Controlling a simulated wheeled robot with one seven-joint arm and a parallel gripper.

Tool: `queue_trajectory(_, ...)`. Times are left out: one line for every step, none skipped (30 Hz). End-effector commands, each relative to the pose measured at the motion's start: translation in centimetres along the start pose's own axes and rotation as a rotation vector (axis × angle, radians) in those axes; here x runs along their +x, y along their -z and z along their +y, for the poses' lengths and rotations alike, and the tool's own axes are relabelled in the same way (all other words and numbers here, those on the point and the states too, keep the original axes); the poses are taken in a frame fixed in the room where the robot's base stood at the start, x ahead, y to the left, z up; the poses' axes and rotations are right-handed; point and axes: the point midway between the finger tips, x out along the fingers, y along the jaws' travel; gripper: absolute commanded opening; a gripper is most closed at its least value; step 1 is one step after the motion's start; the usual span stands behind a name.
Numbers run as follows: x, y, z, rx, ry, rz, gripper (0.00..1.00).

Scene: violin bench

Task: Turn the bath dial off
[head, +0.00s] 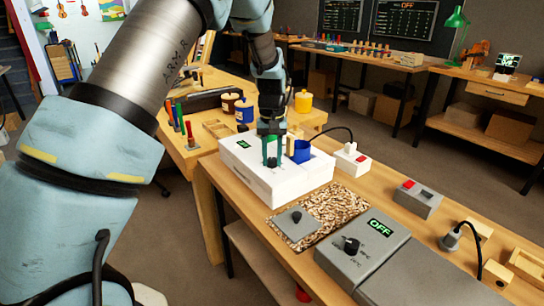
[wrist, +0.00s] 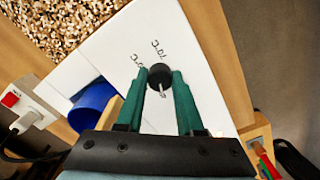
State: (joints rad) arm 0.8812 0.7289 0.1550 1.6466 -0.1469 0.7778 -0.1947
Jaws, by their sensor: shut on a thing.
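The bath is a white box (head: 262,184) on the bench, with a small green-lit display (head: 243,144) too small to read surely. Its top also shows in the wrist view (wrist: 135,35). The bath dial (wrist: 159,77) is a round black knob with a pale pointer toward the bottom of the wrist view, away from the temperature marks (wrist: 149,53). My gripper (wrist: 160,80) has green fingers on both sides of the dial and is shut on it.
A blue cup (head: 301,151) stands at the bath, close beside my gripper. A grey unit (head: 365,258) with its own black knob (head: 352,244) and a lit OFF display is nearer. Jars and pens stand behind. A speckled mat (head: 335,205) lies in front.

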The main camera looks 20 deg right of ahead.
Motion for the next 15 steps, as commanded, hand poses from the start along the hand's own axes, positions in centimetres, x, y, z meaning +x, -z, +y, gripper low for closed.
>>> queue_trajectory(-0.13,0.04,0.05,-0.042,0.000,0.002,0.00)
queue_trajectory(-0.13,0.03,0.07,-0.070,0.000,0.002,0.00)
queue_trajectory(-0.14,0.03,0.06,-0.108,0.000,0.002,0.00)
queue_trajectory(-0.15,0.04,0.04,-0.137,0.000,0.002,0.00)
queue_trajectory(-0.15,0.05,0.02,-0.166,0.000,0.002,0.00)
queue_trajectory(-0.16,0.05,0.00,-0.204,0.000,0.002,0.00)
queue_trajectory(-0.16,0.04,0.02,-0.233,0.000,0.002,0.00)
queue_trajectory(-0.16,0.04,0.05,-0.261,0.000,0.001,0.00)
queue_trajectory(-0.16,0.03,0.07,-0.299,0.000,0.001,0.00)
queue_trajectory(-0.15,0.02,0.07,-0.326,0.000,0.001,0.00)
queue_trajectory(-0.16,0.03,0.05,-0.355,0.000,0.001,0.00)
queue_trajectory(-0.15,0.03,0.03,-0.393,0.001,0.001,0.00)
queue_trajectory(-0.15,0.03,0.03,-0.423,0.000,0.001,0.00)
queue_trajectory(-0.15,0.02,0.04,-0.451,0.000,0.000,0.00)
queue_trajectory(-0.15,0.02,0.04,-0.488,0.000,0.000,0.00)
